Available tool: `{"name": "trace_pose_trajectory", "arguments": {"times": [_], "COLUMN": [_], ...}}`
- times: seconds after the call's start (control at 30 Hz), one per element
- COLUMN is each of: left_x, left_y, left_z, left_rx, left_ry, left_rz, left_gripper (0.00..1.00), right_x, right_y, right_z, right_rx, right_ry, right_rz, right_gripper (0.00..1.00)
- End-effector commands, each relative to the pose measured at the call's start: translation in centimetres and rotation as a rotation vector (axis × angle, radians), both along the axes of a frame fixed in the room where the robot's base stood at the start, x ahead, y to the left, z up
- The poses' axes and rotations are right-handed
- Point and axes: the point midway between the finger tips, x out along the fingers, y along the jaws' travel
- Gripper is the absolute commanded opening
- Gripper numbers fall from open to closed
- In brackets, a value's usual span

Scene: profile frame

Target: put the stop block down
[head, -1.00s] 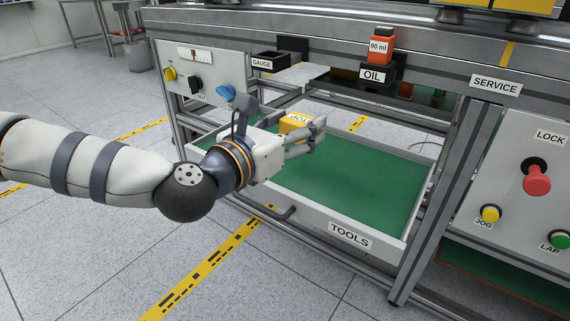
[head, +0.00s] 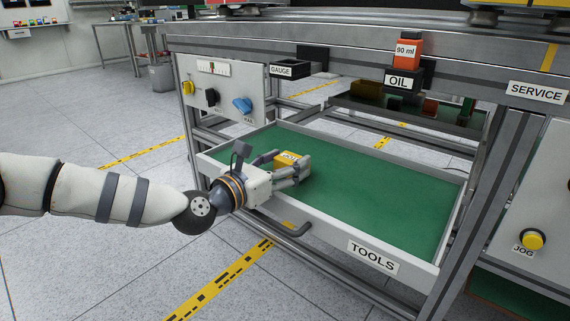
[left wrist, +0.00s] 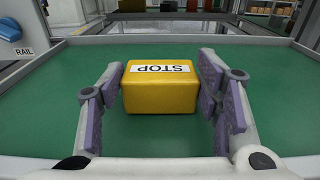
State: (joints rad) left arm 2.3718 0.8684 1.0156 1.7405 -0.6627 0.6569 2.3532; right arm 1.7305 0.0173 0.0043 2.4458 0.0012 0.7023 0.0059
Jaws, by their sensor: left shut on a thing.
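The yellow stop block (head: 288,159), with a white STOP label, is between the fingers of my left gripper (head: 284,168) over the left part of the tools drawer (head: 385,195). In the left wrist view the block (left wrist: 160,98) sits between the purple-padded fingers, its label upside down. My left gripper is shut on it. The block is low over the drawer's green floor; I cannot tell whether its underside touches. The drawer is pulled out and its green floor is otherwise bare. My right gripper is not in view.
The drawer's front wall carries a TOOLS label (head: 372,257) and a handle (head: 290,229). A panel with knobs (head: 222,92) stands behind on the left. The oil bottle (head: 406,53) and gauge holder (head: 289,70) sit above. The drawer's right part is free.

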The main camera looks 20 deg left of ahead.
Motion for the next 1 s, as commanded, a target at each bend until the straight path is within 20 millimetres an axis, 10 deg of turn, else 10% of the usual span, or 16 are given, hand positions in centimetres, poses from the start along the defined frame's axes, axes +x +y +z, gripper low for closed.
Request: {"name": "trace_pose_trajectory", "arguments": {"times": [0.1, 0.13, 0.2, 0.6, 1.0], "left_x": [0.0, 0.0, 0.0, -0.2, -8.1], "left_y": [0.0, 0.0, 0.0, 0.1, 3.1], "left_z": [-0.6, -0.5, -0.4, 0.4, 0.6], "left_rx": [-0.001, -0.001, 0.000, 0.000, -0.003], "left_ry": [0.000, 0.001, 0.001, -0.001, 0.001], "left_rz": [0.000, 0.000, 0.000, 0.001, 0.003], "left_gripper": [0.24, 0.65, 0.78, 0.78, 0.78], "right_x": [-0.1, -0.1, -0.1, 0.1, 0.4], "right_y": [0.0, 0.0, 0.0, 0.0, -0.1], "right_z": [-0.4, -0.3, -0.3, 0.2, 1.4], "right_rx": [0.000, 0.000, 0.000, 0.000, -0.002], "right_ry": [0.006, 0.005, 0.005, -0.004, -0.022], "right_rz": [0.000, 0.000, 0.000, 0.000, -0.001], "right_gripper": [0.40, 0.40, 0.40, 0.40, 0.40]}}
